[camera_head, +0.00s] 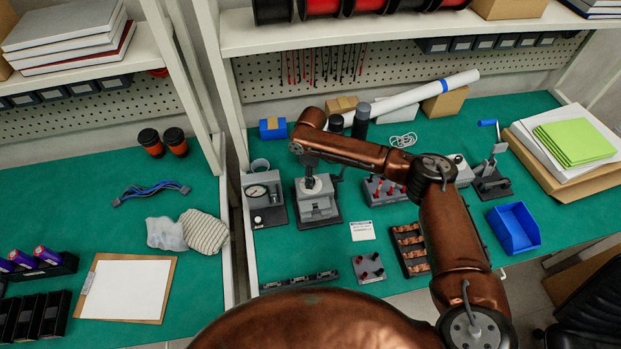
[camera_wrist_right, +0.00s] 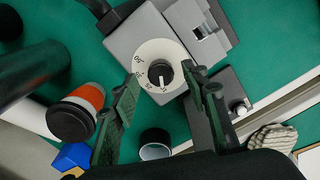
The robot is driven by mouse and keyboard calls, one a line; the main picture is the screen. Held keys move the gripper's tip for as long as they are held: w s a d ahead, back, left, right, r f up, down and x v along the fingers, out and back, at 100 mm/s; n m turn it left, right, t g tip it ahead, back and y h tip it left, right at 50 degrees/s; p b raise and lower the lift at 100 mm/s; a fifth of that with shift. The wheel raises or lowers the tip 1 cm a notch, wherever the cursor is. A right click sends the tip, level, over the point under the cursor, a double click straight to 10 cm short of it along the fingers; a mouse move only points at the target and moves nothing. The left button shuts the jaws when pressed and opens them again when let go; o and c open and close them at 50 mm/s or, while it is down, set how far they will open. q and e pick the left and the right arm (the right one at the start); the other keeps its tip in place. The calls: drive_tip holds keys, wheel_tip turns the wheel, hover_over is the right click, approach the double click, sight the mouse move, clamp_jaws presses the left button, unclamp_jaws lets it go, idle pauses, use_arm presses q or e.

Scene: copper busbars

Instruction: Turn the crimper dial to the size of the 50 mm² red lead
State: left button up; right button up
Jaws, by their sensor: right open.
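The grey crimper (camera_head: 318,205) stands on the green bench in the head view. Its white dial (camera_wrist_right: 152,52) with a black knob (camera_wrist_right: 159,74) fills the middle of the right wrist view. A pale mark on the knob points toward the lower rim; 50 shows at the left, the other numbers are too small to read surely. My right gripper (camera_wrist_right: 162,78) is open, its fingers on either side of the knob; contact cannot be told. It also shows in the head view (camera_head: 311,182) above the crimper. Red and black leads (camera_head: 300,65) hang on the pegboard; their sizes are unreadable.
A gauge unit (camera_head: 262,200) stands close left of the crimper. A block with red pegs (camera_head: 383,188) is to its right. A printed card (camera_head: 362,230) and a tray of copper parts (camera_head: 411,250) lie in front. A cup (camera_wrist_right: 155,143) and an orange-banded cylinder (camera_wrist_right: 78,108) are near the gripper.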

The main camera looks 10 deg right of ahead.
drive_tip(key=shift+f, duration=0.8)
drive_tip(key=shift+c, duration=0.6)
clamp_jaws()
